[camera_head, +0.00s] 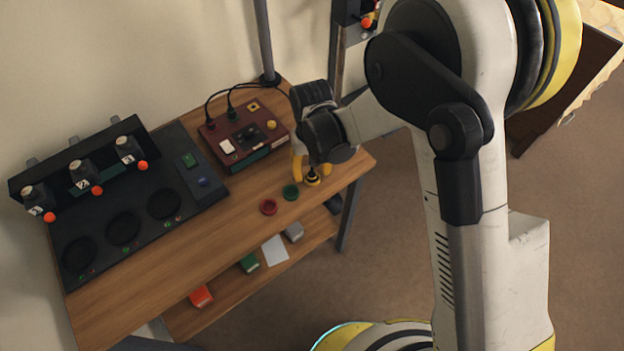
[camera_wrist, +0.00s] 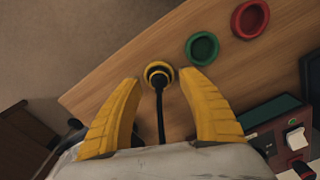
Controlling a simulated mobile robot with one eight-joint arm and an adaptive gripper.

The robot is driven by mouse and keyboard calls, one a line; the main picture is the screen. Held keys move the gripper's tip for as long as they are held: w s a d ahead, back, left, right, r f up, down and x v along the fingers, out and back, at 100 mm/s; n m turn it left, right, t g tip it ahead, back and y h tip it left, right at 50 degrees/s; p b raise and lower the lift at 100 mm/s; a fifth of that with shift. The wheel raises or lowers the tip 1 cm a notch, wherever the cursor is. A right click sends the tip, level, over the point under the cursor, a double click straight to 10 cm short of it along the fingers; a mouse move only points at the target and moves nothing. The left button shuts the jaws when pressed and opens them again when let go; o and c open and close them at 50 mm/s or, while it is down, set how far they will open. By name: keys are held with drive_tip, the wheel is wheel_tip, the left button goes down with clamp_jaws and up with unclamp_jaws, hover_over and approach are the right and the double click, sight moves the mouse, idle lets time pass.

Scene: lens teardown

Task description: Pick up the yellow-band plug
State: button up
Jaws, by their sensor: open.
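The yellow-band plug (camera_head: 312,178) stands on the wooden table near its right end. In the wrist view the plug (camera_wrist: 158,73) is a dark round piece with a yellow ring, and a black cable runs from it back between my fingers. My gripper (camera_wrist: 166,95) is open, with one yellow finger on each side of the cable. The plug lies just beyond the fingertips, roughly centred between them. In the head view my gripper (camera_head: 311,168) is above the table at the plug, and the wrist partly hides the fingers.
A green ring (camera_head: 290,192) and a red ring (camera_head: 268,207) lie left of the plug. A dark red control box (camera_head: 228,150) with cables stands behind. A black station (camera_head: 85,235) fills the left side. The table's right edge is close to the plug.

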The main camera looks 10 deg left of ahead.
sight(312, 172)
drive_tip(key=shift+f, duration=0.45)
drive_tip(key=shift+r, duration=0.15)
clamp_jaws()
wheel_tip(312, 172, up, 4)
drive_tip(key=shift+r+p, duration=0.15)
drive_tip(key=shift+p, duration=1)
drive_tip(key=s+d+r+p, duration=0.3)
drive_tip(key=s+d+r, duration=0.2)
drive_tip(key=d, duration=0.5)
drive_tip(key=shift+d+r, duration=0.25)
drive_tip(key=shift+r, duration=0.6)
